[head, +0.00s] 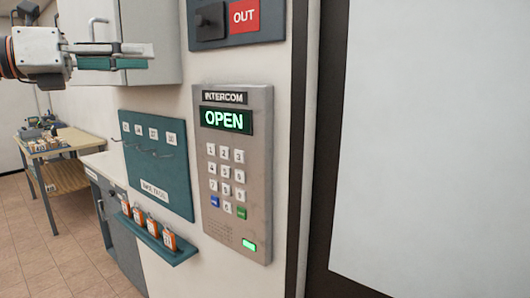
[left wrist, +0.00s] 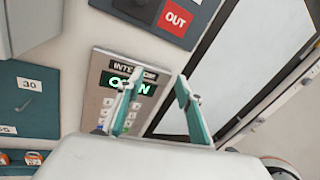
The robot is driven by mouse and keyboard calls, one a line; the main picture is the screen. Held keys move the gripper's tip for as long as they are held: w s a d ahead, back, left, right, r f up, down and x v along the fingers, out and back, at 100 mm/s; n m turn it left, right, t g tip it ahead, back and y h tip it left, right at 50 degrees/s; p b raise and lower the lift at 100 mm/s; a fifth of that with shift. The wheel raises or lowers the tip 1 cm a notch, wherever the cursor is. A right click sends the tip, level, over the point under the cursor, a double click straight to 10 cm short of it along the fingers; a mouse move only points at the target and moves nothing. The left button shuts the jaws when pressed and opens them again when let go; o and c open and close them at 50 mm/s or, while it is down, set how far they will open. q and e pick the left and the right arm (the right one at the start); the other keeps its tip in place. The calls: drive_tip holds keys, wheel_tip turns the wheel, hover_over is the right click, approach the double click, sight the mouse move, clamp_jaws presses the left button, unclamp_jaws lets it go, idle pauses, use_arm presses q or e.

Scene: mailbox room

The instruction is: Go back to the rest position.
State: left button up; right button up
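My left gripper (head: 152,56) is at the upper left of the head view, raised in front of a grey wall cabinet. Its two teal-and-grey fingers are apart with nothing between them, as the left wrist view (left wrist: 160,80) also shows. The grey intercom panel (head: 257,170) is on the wall to the right of the gripper. Its display reads OPEN in green, and a small green light glows near its bottom. In the left wrist view the intercom (left wrist: 108,92) lies beyond the fingers, partly hidden by them. My right gripper is in neither view.
A panel with a black knob and red OUT sign (head: 237,20) is above the intercom. A teal key board (head: 157,180) has a ledge (head: 158,240) with several orange tags. A wall cabinet (head: 165,35) is close behind the left gripper. A wooden table (head: 75,138) stands far left.

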use_arm(q)
drive_tip(key=w+d+f+n+g+h, duration=0.1)
drive_tip(key=d+f+n+h, duration=0.3)
drive_tip(key=f, duration=0.6)
drive_tip(key=w+d+f+n+g+h, duration=0.1)
drive_tip(key=w+d+f+n, duration=0.1)
drive_tip(key=d+f, duration=0.55)
drive_tip(key=a+f+n+t+y, duration=0.3)
drive_tip(key=f+n+t+y, duration=0.45)
drive_tip(key=f+n, duration=1.35)
drive_tip(key=s+a+f+n+t+y, duration=0.1)
drive_tip(key=s+f+n+y, duration=0.1)
drive_tip(key=f, duration=0.7)
drive_tip(key=s+a+f+n+y, duration=0.1)
drive_tip(key=s+f+n+y, duration=0.15)
drive_tip(key=f, duration=0.75)
drive_tip(key=s+a+f+n+g+y, duration=0.1)
drive_tip(key=s+f+n+g+y, duration=0.1)
drive_tip(key=s+f, duration=0.9)
drive_tip(key=s+a+f+n+g+y, duration=0.2)
drive_tip(key=s+f+n+g, duration=0.2)
drive_tip(key=s+f, duration=0.7)
wheel_tip(320, 180, down, 3)
drive_tip(key=shift+s+n+y, duration=0.25)
drive_tip(key=shift+n+y, duration=0.15)
drive_tip(key=shift+n, duration=0.65)
